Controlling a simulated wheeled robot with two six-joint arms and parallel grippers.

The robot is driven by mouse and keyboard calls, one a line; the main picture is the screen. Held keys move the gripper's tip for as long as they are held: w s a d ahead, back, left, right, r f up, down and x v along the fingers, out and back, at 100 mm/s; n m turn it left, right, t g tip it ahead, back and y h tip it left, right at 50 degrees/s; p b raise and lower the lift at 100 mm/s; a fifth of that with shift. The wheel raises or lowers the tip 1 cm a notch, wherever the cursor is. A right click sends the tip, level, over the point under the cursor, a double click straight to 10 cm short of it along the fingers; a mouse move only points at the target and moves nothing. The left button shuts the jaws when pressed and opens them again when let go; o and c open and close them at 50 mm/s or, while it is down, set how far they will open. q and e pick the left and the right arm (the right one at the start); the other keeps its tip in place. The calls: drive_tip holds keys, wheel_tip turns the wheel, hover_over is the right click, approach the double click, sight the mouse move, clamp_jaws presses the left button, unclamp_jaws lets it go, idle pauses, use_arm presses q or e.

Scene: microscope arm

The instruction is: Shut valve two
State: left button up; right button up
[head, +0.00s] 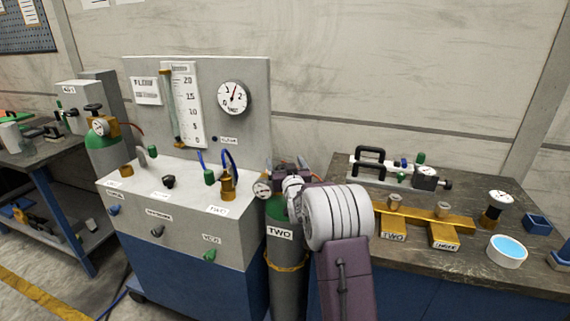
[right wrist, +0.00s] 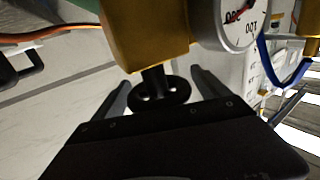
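A grey gas cylinder with a green shoulder (head: 281,250), labelled TWO, stands between the flow bench and the right-hand table. Its gauge (head: 262,190) shows at the left of my right arm, and the arm hides most of its top. In the right wrist view, a brass valve body (right wrist: 150,32) with a round gauge (right wrist: 236,20) has a black handwheel (right wrist: 160,97) on its stem. My right gripper (right wrist: 160,80) is open, with one finger on each side of the handwheel. Gaps seem to show between fingers and wheel. My left gripper is not in view.
The flow bench (head: 190,228) stands close left, with a green knob (head: 209,256) and hoses. Another green-topped cylinder (head: 107,158) stands behind the bench's left end.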

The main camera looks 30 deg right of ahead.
drive_tip(key=c, duration=1.3)
drive_tip(key=shift+o, duration=0.2)
drive_tip(key=shift+m+g+h+b, duration=0.4)
drive_tip(key=shift+m+h+b, duration=0.2)
drive_tip(key=shift+h, duration=0.3)
drive_tip(key=shift+s+d+r+m+g+h+p, duration=0.15)
drive_tip(key=shift+r+m+g+h+p, duration=0.15)
drive_tip(key=shift+m+g+h+p, duration=0.4)
drive_tip(key=shift+s+d+f+m+h, duration=0.1)
drive_tip(key=shift+d+f+m+h, duration=0.15)
drive_tip(key=shift+h, duration=0.35)
drive_tip(key=o, duration=1.4)
drive_tip(key=shift+a, duration=0.1)
